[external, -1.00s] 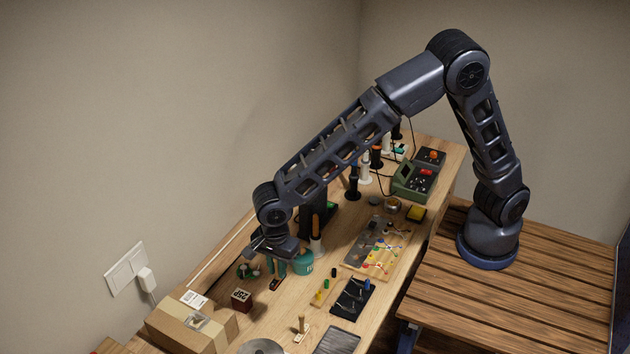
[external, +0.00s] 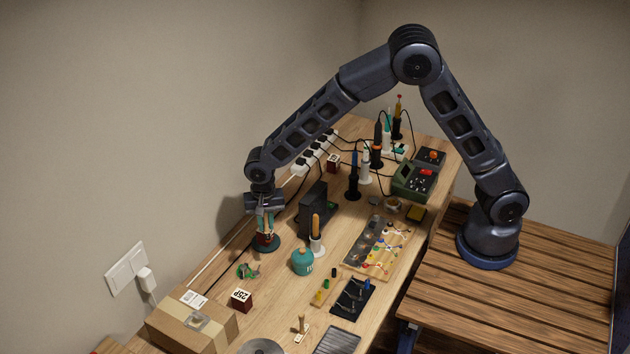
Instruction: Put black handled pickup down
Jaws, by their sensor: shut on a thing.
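My gripper (external: 265,228) points down at the back left of the workbench, with its teal fingers close together. It is shut on the small black handled pickup (external: 265,237), mostly hidden between the fingers. Just under it is a dark round base (external: 265,246) on the bench. I cannot tell whether the pickup touches this base or hangs just above it.
A black upright box (external: 313,210) and an orange-handled tool in a white stand (external: 317,236) stand to the right. A teal pot (external: 302,262), a dark red cube (external: 241,299) and a cardboard box (external: 192,321) are nearer the front. Cables run along the wall.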

